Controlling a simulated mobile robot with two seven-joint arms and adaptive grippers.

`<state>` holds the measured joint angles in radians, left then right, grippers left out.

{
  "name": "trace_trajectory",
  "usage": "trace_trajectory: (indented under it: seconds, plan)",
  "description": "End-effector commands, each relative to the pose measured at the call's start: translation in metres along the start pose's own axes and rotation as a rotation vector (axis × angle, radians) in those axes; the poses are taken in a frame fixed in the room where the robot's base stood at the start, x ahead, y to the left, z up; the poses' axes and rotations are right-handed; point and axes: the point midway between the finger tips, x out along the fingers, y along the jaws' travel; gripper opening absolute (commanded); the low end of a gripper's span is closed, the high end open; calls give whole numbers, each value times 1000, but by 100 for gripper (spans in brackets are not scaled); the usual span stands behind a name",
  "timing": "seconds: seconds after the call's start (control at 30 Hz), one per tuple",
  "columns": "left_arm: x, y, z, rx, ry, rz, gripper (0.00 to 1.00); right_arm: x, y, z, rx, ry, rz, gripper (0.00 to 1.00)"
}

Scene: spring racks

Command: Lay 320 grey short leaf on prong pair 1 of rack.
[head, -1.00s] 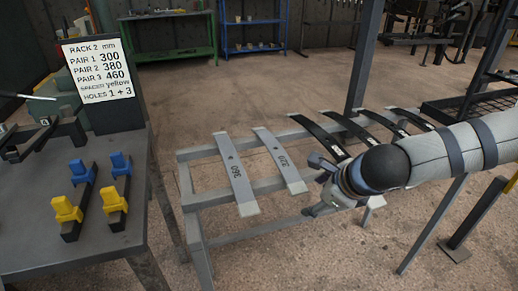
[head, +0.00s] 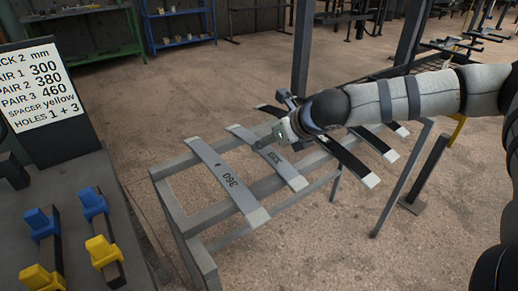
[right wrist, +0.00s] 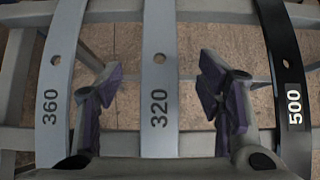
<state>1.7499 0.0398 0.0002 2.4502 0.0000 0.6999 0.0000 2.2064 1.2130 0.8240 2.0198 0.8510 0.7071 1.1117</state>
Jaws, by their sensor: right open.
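The grey leaf marked 320 (head: 287,169) lies across the two rails of the grey stand (head: 208,267); it also shows in the right wrist view (right wrist: 159,60), with one hole above its number. My right gripper (head: 278,140) is over this leaf. In the right wrist view its two fingers (right wrist: 160,85) are open, one on each side of the 320 leaf, apart from it. The rack's prong pair 1 cannot be made out for certain. My left gripper is not in view.
A grey leaf marked 360 (head: 228,180) lies left of the 320 leaf. A black leaf marked 500 (right wrist: 288,75) lies on its right, with more black leaves beyond. A sign (head: 45,85) stands on the left table, near blue and yellow spacers (head: 103,251).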

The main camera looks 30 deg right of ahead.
Motion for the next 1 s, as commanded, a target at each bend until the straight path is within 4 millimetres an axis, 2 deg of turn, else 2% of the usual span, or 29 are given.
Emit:
trace_trajectory:
  seconds: [0.03,0.2,0.47,0.57,0.73,0.77,1.0]
  plan:
    - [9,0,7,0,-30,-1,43,16,0,-9,-2,16,0,61]
    - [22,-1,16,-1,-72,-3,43,46,0,-11,-1,14,0,61]
    - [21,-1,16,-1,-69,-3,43,47,0,-4,-2,0,0,61]
    - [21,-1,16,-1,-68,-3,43,47,0,-4,-2,0,0,43]
    - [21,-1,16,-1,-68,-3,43,47,0,-4,-2,1,0,4]
    - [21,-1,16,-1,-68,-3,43,47,0,-4,-2,1,0,0]
    - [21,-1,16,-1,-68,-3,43,46,0,-2,-3,-3,1,0]
